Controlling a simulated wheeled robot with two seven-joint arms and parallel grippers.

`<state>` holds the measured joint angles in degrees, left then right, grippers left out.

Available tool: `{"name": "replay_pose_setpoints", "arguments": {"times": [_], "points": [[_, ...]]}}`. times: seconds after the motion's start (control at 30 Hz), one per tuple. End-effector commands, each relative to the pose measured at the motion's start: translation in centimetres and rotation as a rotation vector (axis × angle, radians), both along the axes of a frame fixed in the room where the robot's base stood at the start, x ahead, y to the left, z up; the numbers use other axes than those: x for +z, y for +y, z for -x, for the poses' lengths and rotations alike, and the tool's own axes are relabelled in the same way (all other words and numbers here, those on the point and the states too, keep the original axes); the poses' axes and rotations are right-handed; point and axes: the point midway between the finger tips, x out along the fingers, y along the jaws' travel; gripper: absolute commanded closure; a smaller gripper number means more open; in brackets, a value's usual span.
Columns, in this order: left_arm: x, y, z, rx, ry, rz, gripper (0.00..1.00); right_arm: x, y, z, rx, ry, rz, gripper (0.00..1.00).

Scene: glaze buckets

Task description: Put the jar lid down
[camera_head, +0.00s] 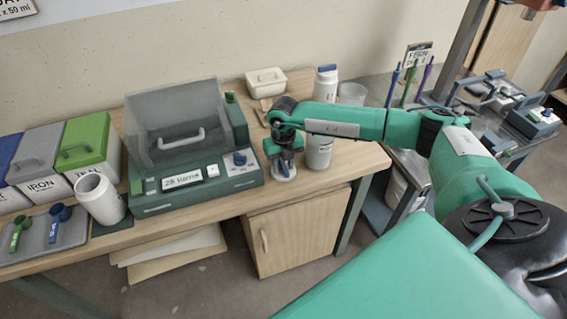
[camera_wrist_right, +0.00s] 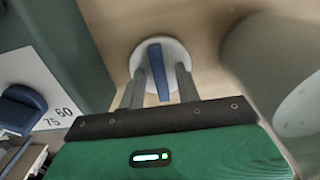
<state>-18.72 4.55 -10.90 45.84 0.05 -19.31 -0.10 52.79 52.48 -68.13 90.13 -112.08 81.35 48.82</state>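The jar lid is a round white disc with a blue upright handle (camera_wrist_right: 157,68). In the wrist view it lies flat over the wooden table top. In the head view its white rim (camera_head: 284,175) shows at the table, below my right gripper (camera_head: 284,166). That gripper points down, and its two fingers (camera_wrist_right: 160,82) stand on either side of the blue handle with a narrow gap on each side. It looks open. A white jar (camera_head: 319,152) stands just right of the lid, partly behind my arm. My left gripper is not in view.
A green-grey scale (camera_head: 203,187) with a clear hood is close on the left. A blue-topped white jar (camera_head: 326,82), a translucent cup (camera_head: 352,93) and a lidded white box (camera_head: 266,82) stand behind. Bare table (camera_head: 350,165) lies to the right of the white jar.

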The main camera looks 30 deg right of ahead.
Motion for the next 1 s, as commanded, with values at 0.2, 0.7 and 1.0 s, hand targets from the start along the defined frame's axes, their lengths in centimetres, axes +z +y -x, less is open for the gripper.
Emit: {"name": "replay_pose_setpoints", "arguments": {"times": [0.2,0.7,1.0], "points": [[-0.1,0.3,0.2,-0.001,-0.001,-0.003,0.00,0.8,0.0,0.0,0.000,-0.001,0.000,0.66],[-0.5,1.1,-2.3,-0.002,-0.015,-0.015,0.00,10.5,0.0,0.0,0.000,-0.003,0.001,0.66],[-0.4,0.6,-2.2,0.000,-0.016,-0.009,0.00,12.3,0.0,0.1,0.000,0.000,0.000,0.66]]}}
